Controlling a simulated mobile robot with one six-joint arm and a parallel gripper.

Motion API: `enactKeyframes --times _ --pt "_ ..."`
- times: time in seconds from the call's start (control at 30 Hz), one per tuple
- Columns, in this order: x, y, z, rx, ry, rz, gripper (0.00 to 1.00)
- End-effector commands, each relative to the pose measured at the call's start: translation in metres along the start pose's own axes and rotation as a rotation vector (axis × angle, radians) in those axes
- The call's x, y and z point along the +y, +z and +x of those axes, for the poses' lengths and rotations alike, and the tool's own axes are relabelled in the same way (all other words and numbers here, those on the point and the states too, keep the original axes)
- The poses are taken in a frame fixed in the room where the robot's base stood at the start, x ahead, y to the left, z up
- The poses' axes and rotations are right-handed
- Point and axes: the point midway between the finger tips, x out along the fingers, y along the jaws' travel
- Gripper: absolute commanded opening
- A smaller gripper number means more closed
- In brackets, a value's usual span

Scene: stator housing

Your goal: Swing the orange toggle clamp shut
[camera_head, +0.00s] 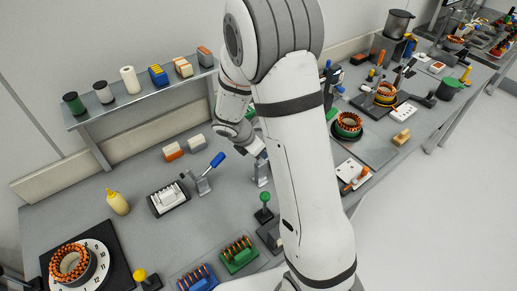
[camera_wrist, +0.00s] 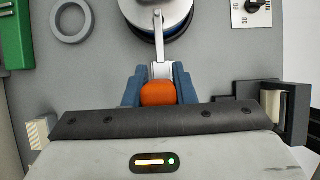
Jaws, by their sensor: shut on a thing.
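In the wrist view, the orange grip of the toggle clamp (camera_wrist: 158,93) sits between the two blue fingers of my gripper (camera_wrist: 157,82), which is shut on it. A silver lever (camera_wrist: 158,45) runs from the grip up to a round silver part with a dark blue rim (camera_wrist: 152,30), cut off by the top edge. The lever points nearly straight toward my gripper. The clamp's base and pivot are not clear in this view. In the head view, my arm hides the orange clamp and most of my gripper.
In the wrist view, a grey ring (camera_wrist: 72,20), a green part (camera_wrist: 16,35) and a white dial plate (camera_wrist: 243,17) lie around the clamp.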

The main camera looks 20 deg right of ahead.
Motion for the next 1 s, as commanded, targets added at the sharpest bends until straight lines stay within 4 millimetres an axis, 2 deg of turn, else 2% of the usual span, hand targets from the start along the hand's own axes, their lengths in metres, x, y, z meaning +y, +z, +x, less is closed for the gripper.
enactKeyframes --times 0.07,0.1,0.33,0.57,0.67,1.0 --pt "-0.004 -0.002 0.003 0.006 -0.008 0.003 0.00" --pt "-0.004 -0.002 0.004 0.006 -0.009 0.004 0.27" --pt "-0.004 0.002 0.004 0.003 -0.009 0.009 0.45" --pt "-0.003 0.003 0.003 0.001 -0.008 0.011 0.45" --pt "-0.002 0.003 -0.004 0.000 -0.005 0.012 0.45" --pt "-0.003 0.001 -0.058 0.001 -0.005 0.011 0.45"
